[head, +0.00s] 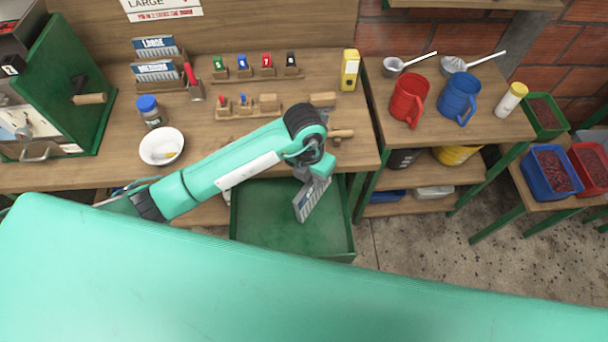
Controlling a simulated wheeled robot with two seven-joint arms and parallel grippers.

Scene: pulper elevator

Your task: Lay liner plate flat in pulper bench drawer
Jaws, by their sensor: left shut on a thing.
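My left gripper (314,180) is over the open green drawer (262,215) under the wooden bench. It is shut on a grey liner plate (312,203) with a blue label band. The plate hangs tilted, close to upright, at the right part of the drawer. I cannot tell whether its lower edge touches the drawer floor. The visible drawer floor is otherwise bare. My own body hides part of the drawer's front edge. Two similar plates, marked LARGE (155,46) and MEDIUM (158,71), stand in a holder at the back of the bench. My right gripper is not in view.
A white bowl (161,146) and a blue-lidded jar (151,111) stand on the bench at left, beside a green machine (62,85). Red (408,100) and blue (459,97) jugs stand on the right table. Wooden-handled tools lie near the bench edge above the drawer.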

